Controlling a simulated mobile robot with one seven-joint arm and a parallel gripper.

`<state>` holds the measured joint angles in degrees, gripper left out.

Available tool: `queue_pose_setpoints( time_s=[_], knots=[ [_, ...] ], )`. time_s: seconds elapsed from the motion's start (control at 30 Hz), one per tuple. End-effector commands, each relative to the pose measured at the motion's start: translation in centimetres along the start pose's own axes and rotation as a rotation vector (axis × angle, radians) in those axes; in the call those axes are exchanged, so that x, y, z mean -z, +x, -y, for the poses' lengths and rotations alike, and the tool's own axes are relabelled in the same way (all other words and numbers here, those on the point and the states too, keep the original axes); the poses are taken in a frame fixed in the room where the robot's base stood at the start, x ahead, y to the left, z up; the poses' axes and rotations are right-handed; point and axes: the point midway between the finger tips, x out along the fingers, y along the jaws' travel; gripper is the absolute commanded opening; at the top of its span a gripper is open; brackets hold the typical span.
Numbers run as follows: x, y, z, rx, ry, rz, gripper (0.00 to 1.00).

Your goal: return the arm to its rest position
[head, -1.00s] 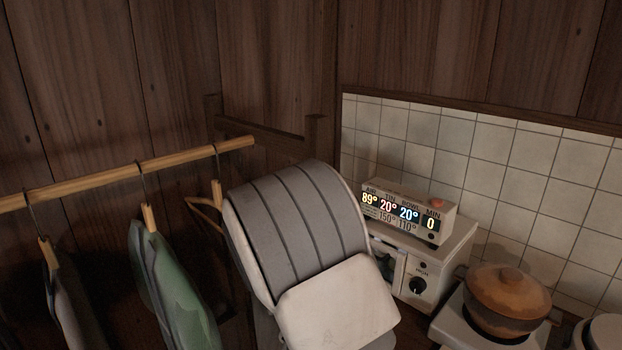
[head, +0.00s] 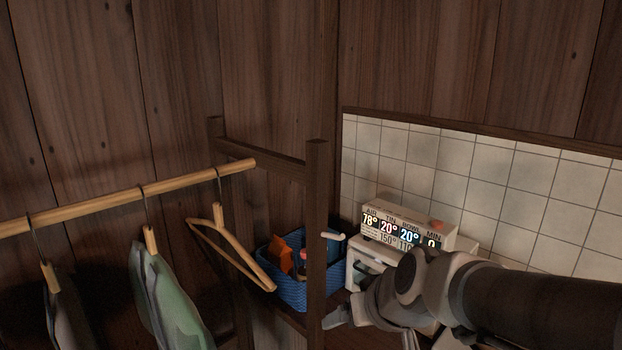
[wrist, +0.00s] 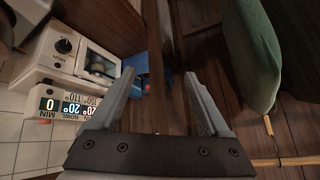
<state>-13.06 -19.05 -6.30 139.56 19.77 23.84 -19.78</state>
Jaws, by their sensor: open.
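My arm (head: 440,280) reaches in from the right edge of the head view, in front of the toaster oven and the stove area. In the wrist view my gripper (wrist: 160,76) has its two fingers wide apart with nothing between them. Behind the fingers are a dark wooden post and dark boards. In the head view the hand is low in the middle, near the wooden post, and partly hidden by its own links.
A toaster oven (wrist: 75,60) bears a lit display box (head: 405,226) reading 78°. A blue basket (head: 292,290) with small items sits behind a wooden post (head: 316,220). A clothes rail (head: 120,197) holds an empty hanger (head: 232,240) and a green garment (head: 170,295).

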Motion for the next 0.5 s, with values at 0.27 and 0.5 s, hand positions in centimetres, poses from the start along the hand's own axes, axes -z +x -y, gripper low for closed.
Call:
queue_pose_setpoints(
  time_s=[0.27,0.5],
  knots=[
    [-4.7,-7.7,-2.0,-0.101,0.059,0.082,0.8],
    [-8.0,-11.2,-3.5,-0.211,0.113,0.135,0.8]
  ],
)
